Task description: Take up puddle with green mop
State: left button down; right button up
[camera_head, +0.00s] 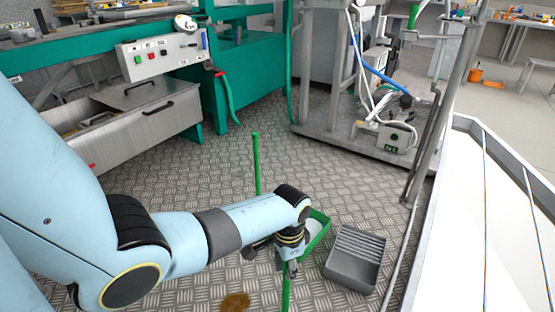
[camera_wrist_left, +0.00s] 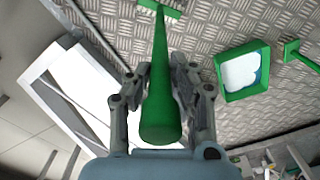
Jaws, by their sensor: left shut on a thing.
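My left gripper (camera_head: 289,268) is shut on the green handle of a mop (camera_head: 286,292). The handle runs down out of the head view's bottom edge. In the left wrist view the mop handle (camera_wrist_left: 160,85) lies between the two fingers (camera_wrist_left: 160,92), its rounded end near the camera. A flat green head shows at the far end, cut by the top edge. A brown puddle (camera_head: 235,302) lies on the floor at the bottom of the head view, left of the gripper. My right gripper is not in view.
A green bucket (camera_head: 325,225) stands just behind my left gripper, with a grey ribbed tray (camera_head: 352,270) to its right. A second green handle (camera_head: 256,165) rises behind my arm.

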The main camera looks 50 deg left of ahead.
pick_arm(q)
notch_tip(320, 180, up, 7)
jog(key=w+d+p, duration=0.1)
jog(key=p, duration=0.5)
jog(key=shift+w+f, duration=0.15)
jog(key=shift+w, duration=0.1)
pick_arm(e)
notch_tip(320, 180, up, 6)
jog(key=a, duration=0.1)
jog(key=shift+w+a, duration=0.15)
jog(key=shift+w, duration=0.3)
pick_arm(q)
jog(key=shift+d, duration=0.1)
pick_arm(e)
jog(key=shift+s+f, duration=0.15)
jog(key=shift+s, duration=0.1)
